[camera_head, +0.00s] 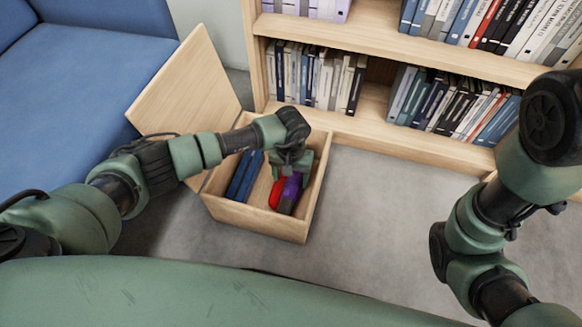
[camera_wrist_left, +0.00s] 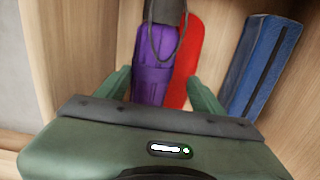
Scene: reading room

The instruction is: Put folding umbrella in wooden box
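The purple folding umbrella (camera_head: 290,192) lies inside the open wooden box (camera_head: 262,222), beside a red object (camera_head: 276,193). In the left wrist view the umbrella (camera_wrist_left: 153,72) has a dark handle end with a loop strap. My left gripper (camera_head: 290,167) reaches down into the box, over the umbrella's far end. In the left wrist view its fingers (camera_wrist_left: 160,92) are spread apart, with the umbrella and part of the red object showing between them. I see no grip on either. My right arm is at the right edge; its gripper is out of view.
Blue items (camera_head: 245,176) lie in the box's left part. The box's lid (camera_head: 190,88) stands open at the back left. A bookshelf (camera_head: 400,131) is behind the box, and a blue sofa (camera_head: 80,85) is at the left. The grey floor right of the box is clear.

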